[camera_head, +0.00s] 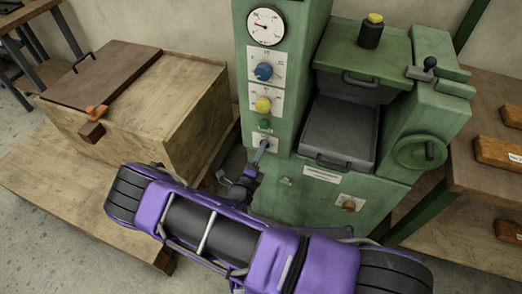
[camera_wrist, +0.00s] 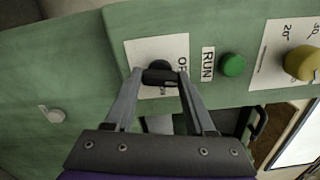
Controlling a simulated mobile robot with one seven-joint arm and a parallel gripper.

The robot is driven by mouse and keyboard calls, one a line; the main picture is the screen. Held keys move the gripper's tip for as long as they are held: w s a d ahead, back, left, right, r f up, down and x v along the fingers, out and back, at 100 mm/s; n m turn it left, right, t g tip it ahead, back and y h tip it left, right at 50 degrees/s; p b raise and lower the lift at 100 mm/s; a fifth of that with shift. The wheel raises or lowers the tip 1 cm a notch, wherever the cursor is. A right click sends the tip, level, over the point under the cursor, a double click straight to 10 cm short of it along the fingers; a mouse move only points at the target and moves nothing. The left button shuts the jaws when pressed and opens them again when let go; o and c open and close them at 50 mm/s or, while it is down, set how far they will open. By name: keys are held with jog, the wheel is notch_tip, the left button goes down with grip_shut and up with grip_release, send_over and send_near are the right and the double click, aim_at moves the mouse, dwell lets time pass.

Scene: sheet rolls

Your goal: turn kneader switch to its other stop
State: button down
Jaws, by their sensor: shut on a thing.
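The kneader switch (camera_wrist: 159,68) is a small black knob on a white plate (camera_wrist: 138,52) on the green machine's panel. My gripper (camera_wrist: 160,78) is shut on the switch, one finger at each side of it. Letters starting with "O" show on the plate beside the knob; the rest is hidden by a finger. In the head view my gripper (camera_head: 260,155) reaches the lowest plate (camera_head: 272,143) of the control panel, and the switch itself is hidden there. Which stop the switch is at cannot be told.
A green button (camera_wrist: 232,65) with a "RUN" label and a yellow knob (camera_wrist: 302,62) sit beside the switch. A blue knob (camera_head: 264,71) and a gauge (camera_head: 265,26) are higher on the panel. A wooden chest (camera_head: 180,110) stands left; a handwheel (camera_head: 420,152) is right.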

jog(key=shift+n, duration=1)
jog(key=shift+c, duration=1.2)
grip_release()
jog(key=v, duration=1.7)
jog(key=shift+s+p, duration=0.25)
jog(key=shift+p, duration=0.15)
jog(key=shift+a, duration=0.1)
